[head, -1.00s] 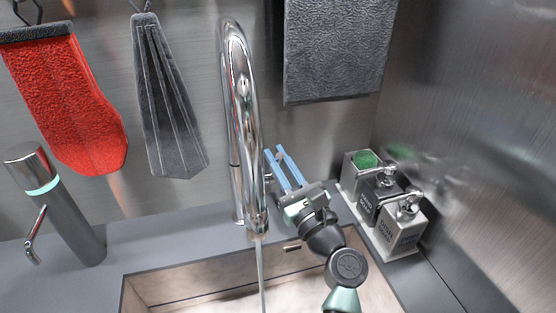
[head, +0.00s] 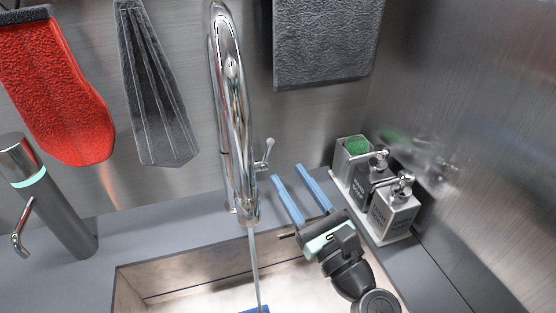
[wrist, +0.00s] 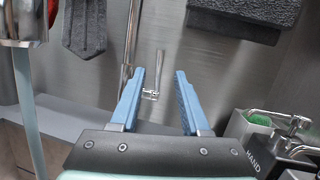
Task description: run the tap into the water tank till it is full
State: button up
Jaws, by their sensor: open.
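The chrome tap (head: 228,100) stands at the back of the sink, and a stream of water (head: 255,265) falls from its spout. Its lever (head: 265,154) sticks up at the tap's right side. The lever also shows in the wrist view (wrist: 159,70), beyond and between my fingers. My gripper (head: 287,172) is open and empty, to the right of the spout and apart from the lever. The water stream shows at the left of the wrist view (wrist: 28,110). A small blue edge (head: 255,310) shows under the stream; I cannot tell whether it is the water tank. The water level is not visible.
Soap dispensers (head: 392,212) and a holder with a green sponge (head: 352,160) stand on a tray at the right. A grey cylindrical dispenser (head: 55,205) stands at the left. A red mitt (head: 50,95) and grey cloths (head: 325,40) hang on the back wall.

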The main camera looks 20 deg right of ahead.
jog(key=v, duration=0.4)
dwell(0.8)
